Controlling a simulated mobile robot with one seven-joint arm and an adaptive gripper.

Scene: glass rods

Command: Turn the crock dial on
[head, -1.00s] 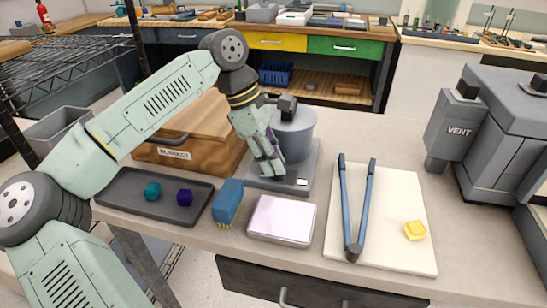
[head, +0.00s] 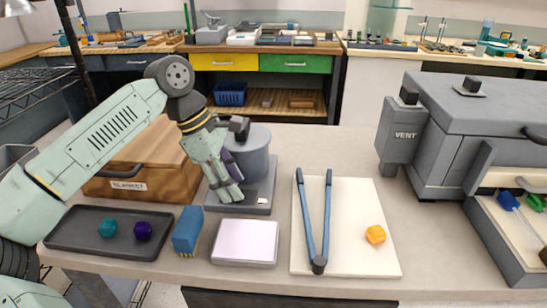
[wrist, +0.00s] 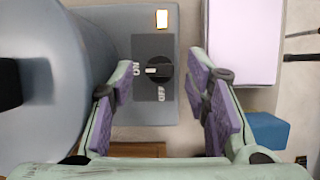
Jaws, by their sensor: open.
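The crock (head: 250,148) is a grey cylinder on a flat grey base (head: 268,176). Its black dial (wrist: 160,70) is on a dark plate on the base, with ON to the left of the dial and OFF below it in the wrist view. The dial's white mark points left, toward ON. A small light (wrist: 162,19) on the base glows white with an orange edge. My gripper (wrist: 165,80) is open, with one purple-padded finger on each side of the dial and a visible gap at each. In the head view my gripper (head: 231,196) hides the dial.
The crock body stands close to my left finger in the wrist view. A pale pad (head: 245,243), a blue block (head: 187,231) and a dark tray (head: 70,233) lie in front. A wooden box (head: 140,165) is behind my arm. Blue tongs (head: 325,215) lie on a white board (head: 360,195).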

